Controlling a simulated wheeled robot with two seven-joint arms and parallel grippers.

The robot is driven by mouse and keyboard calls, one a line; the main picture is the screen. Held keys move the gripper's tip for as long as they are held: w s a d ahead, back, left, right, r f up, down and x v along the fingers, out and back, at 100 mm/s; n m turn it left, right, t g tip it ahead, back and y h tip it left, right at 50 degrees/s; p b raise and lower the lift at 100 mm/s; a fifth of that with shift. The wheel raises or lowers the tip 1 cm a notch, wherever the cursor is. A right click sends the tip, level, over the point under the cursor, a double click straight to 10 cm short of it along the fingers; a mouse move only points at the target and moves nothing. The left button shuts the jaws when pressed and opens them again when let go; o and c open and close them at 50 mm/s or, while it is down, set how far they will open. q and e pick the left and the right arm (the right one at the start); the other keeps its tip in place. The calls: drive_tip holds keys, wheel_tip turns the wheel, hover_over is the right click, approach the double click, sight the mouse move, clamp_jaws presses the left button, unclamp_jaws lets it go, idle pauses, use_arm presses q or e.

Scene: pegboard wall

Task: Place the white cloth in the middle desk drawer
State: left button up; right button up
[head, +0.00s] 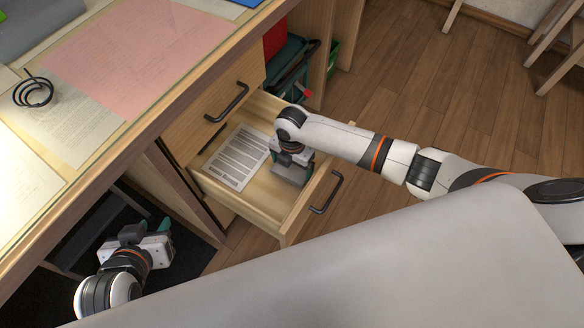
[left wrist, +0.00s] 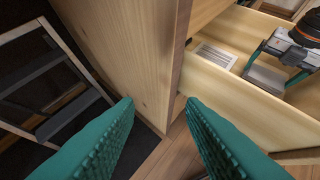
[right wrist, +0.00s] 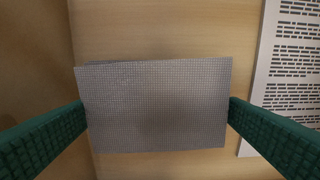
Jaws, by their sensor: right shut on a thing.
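The cloth (head: 293,176), a folded light-grey rectangle, is inside the open desk drawer (head: 238,200), below a shut upper drawer (head: 212,108). My right gripper (head: 290,163) reaches down into this drawer. In the right wrist view, its green fingers (right wrist: 157,112) press on the left and right edges of the cloth (right wrist: 155,105), which lies flat over the wooden drawer bottom. Whether it touches the bottom I cannot tell. My left gripper (head: 160,240) is low beside the desk; its fingers stand apart and empty in the left wrist view (left wrist: 160,115).
A printed white sheet (head: 236,157) lies in the drawer beside the cloth. The open drawer's front has a dark handle (head: 326,192). A green and red item (head: 290,70) stands behind the drawer. Papers and a black coil (head: 33,92) lie on the desktop.

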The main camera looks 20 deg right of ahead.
sight(292, 167)
drive_tip(key=shift+f, duration=0.9)
use_arm(q)
drive_tip(key=shift+w+d+r+t+h, duration=0.15)
drive_tip(key=shift+w+d+r+t, duration=0.1)
drive_tip(key=shift+w+r+t, duration=0.3)
drive_tip(key=shift+w+d+r+t+h, duration=0.15)
drive_tip(key=shift+w+d+r+t, duration=0.1)
drive_tip(key=shift+w+r+t, duration=0.3)
drive_tip(key=shift+w, duration=0.25)
use_arm(e)
drive_tip(key=shift+f, duration=0.25)
drive_tip(key=o, duration=0.6)
drive_tip(key=shift+r, duration=0.45)
wheel_tip(292, 167, up, 6)
drive_tip(key=p, duration=0.2)
drive_tip(key=shift+r+p, duration=0.2)
drive_tip(key=shift+p, duration=0.1)
drive_tip(key=shift+r, duration=0.6)
use_arm(q)
drive_tip(key=s+a+f+g+y+p, duration=0.1)
drive_tip(key=s+a+g, duration=0.1)
drive_tip(key=s+g, duration=0.2)
drive_tip(key=s+a+f+g+y, duration=0.1)
drive_tip(key=s+f+g, duration=0.1)
drive_tip(key=s, duration=0.5)
drive_tip(key=shift+s+a+f+g+p, duration=0.25)
drive_tip(key=shift+a+g+p, duration=0.15)
drive_tip(key=shift+g, duration=0.5)
use_arm(e)
drive_tip(key=shift+r, duration=2)
